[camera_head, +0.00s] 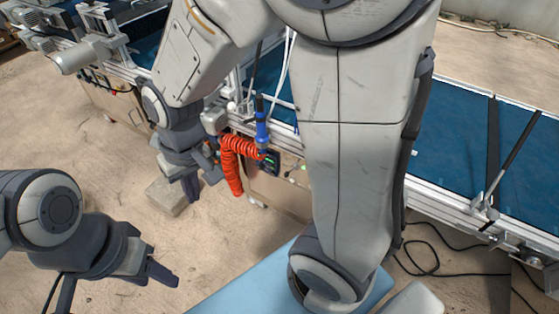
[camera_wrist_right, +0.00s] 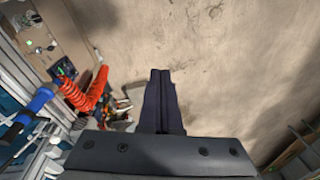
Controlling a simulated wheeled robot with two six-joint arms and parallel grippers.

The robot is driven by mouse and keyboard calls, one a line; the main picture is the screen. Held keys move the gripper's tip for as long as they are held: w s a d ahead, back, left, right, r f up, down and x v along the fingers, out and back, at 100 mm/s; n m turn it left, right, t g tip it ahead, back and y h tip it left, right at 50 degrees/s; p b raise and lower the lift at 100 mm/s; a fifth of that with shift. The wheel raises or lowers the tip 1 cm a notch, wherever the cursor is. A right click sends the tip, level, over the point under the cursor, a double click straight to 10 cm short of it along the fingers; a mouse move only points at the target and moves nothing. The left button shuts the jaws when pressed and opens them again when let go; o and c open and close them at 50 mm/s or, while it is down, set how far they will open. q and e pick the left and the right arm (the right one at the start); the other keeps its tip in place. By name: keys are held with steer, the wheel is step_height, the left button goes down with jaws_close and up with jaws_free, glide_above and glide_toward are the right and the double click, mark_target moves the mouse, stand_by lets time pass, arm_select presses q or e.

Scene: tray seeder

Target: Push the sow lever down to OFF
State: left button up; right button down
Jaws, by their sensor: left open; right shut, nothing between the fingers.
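I cannot make out the sow lever for certain in either view. A small dark control box (camera_head: 270,161) with a green light sits on the machine's side, beside the orange coiled hose. My right gripper (camera_head: 192,188) hangs in front of the machine, left of the hose. In the right wrist view its fingers (camera_wrist_right: 160,74) are together and empty, over bare floor, with the machine to the left. My left gripper (camera_head: 166,280) is open and empty at the lower left, low over the floor and well apart from the machine.
An orange coiled hose (camera_head: 232,170) hangs below a blue-handled tool (camera_head: 262,128) on the machine's side. The conveyor with a blue belt (camera_head: 453,140) runs behind. A light-blue surface (camera_head: 235,287) is at the bottom. Black cables lie on the floor at right.

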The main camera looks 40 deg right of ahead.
steer(key=w+d+f+m+t, duration=0.1)
steer(key=w+d+f+m, duration=0.55)
steer(key=w+d, duration=0.4)
steer(key=m+h+b, duration=0.1)
steer(key=m+h, duration=0.1)
steer(key=m, duration=0.6)
glide_above(287, 173)
steer(key=s+a, duration=0.1)
steer(key=s, duration=0.3)
step_height(287, 173, down, 15)
steer(key=shift+w+a+t, duration=0.15)
steer(key=shift+a+t, duration=0.1)
steer(key=shift+t, duration=0.05)
steer(key=b+x, duration=0.1)
steer(key=x, duration=1.1)
steer(key=shift+d+f+b, duration=0.15)
steer(key=shift+b, duration=0.25)
steer(key=shift+x, duration=0.9)
